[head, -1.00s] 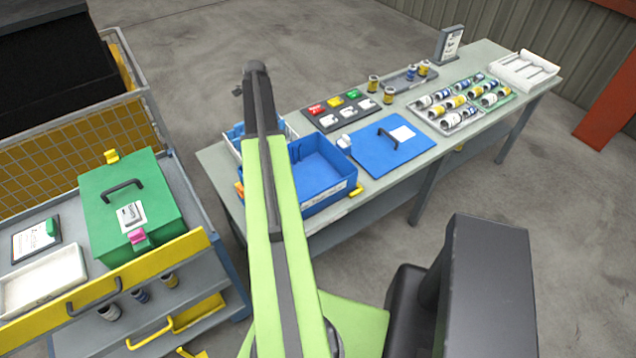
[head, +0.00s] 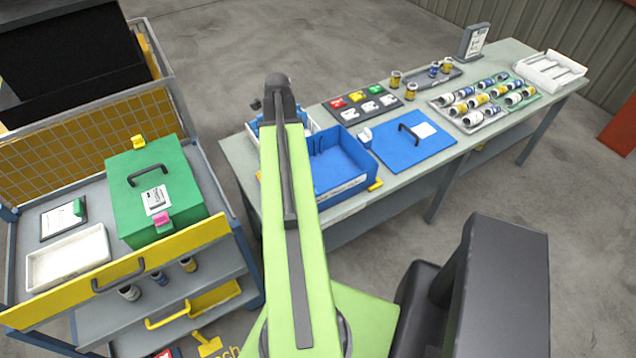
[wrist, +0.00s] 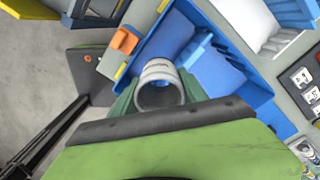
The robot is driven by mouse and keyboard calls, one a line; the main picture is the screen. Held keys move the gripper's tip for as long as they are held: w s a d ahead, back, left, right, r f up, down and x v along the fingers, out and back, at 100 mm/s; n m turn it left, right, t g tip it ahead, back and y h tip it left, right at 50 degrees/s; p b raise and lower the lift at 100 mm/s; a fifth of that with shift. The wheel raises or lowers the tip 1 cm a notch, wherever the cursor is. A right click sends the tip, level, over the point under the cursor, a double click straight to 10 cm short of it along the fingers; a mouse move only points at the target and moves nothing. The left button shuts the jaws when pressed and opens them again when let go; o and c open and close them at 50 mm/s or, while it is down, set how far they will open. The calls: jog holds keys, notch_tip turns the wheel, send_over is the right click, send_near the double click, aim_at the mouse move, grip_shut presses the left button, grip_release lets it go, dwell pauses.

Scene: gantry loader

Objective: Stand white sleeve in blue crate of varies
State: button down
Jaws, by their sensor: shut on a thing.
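A white sleeve (wrist: 158,72), ring-shaped with a grey open end, is in my gripper (wrist: 160,95) in the wrist view. The dark green fingers are shut on its sides. The blue crate (wrist: 243,78) lies behind and below the sleeve there, with a blue divider inside; I cannot tell the sleeve's height above it. In the head view the blue crate (head: 345,188) stands open at the near left of the grey table, partly behind my arm. My gripper and the held sleeve are hidden there by the arm.
A blue lid (head: 395,153) lies right of the crate. Sorting trays of white, yellow and blue sleeves (head: 462,106) stand farther right. A green box (head: 150,185) and white tray (head: 66,262) stand on the left cart.

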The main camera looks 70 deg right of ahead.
jog(key=shift+a+f, duration=0.15)
jog(key=shift+a, duration=0.05)
notch_tip(320, 180, down, 18)
jog(key=b, duration=1.8)
jog(key=shift+f, duration=0.1)
jog(key=c, duration=0.6)
grip_release()
notch_tip(320, 180, up, 13)
jog(key=p, duration=1.2)
jog(key=shift+f, duration=0.2)
